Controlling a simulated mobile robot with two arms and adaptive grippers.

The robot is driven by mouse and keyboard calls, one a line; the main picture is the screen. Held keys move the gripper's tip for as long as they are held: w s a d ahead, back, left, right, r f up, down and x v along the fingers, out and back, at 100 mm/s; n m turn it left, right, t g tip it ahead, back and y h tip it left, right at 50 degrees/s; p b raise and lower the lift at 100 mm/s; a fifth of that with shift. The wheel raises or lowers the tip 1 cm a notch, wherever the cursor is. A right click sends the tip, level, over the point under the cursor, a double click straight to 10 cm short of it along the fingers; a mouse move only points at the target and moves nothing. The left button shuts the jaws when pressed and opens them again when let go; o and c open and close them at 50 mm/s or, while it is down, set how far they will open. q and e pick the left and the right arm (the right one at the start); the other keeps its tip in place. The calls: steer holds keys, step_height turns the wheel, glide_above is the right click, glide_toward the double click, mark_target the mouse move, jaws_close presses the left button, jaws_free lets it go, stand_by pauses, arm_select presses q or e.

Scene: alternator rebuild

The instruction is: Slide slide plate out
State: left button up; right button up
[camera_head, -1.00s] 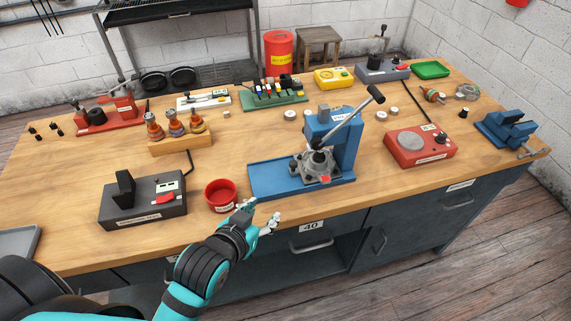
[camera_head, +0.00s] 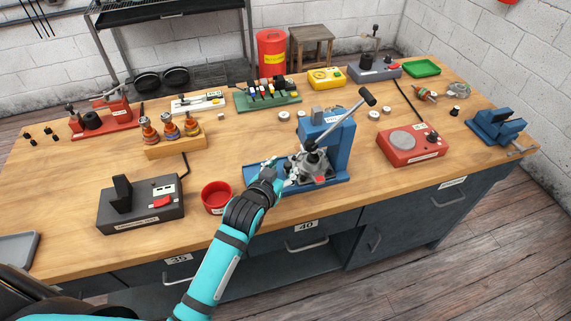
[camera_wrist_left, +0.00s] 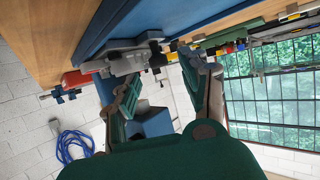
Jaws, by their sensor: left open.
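The blue press (camera_head: 345,150) stands on the bench with its long lever angled up to the right. A grey metal housing (camera_head: 314,167) with a red tab (camera_head: 320,180) at its front sits on the press's low blue base (camera_head: 310,189). I cannot tell the slide plate apart from this base. My left gripper (camera_head: 280,171) is open at the left of the housing, over the base. I cannot tell whether it touches anything. In the left wrist view, the open fingers (camera_wrist_left: 160,66) point towards a grey part beside the blue base (camera_wrist_left: 150,22). My right gripper is out of view.
A red cup (camera_head: 216,197) stands just left of my left gripper. A dark box with an upright post (camera_head: 141,206) is further left. A wooden block with several coils (camera_head: 176,146) stands behind. A red device (camera_head: 411,146) is right of the press. Bare bench lies between them.

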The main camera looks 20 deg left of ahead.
arm_select(q)
steer(key=shift+x, duration=1.25)
jaws_close()
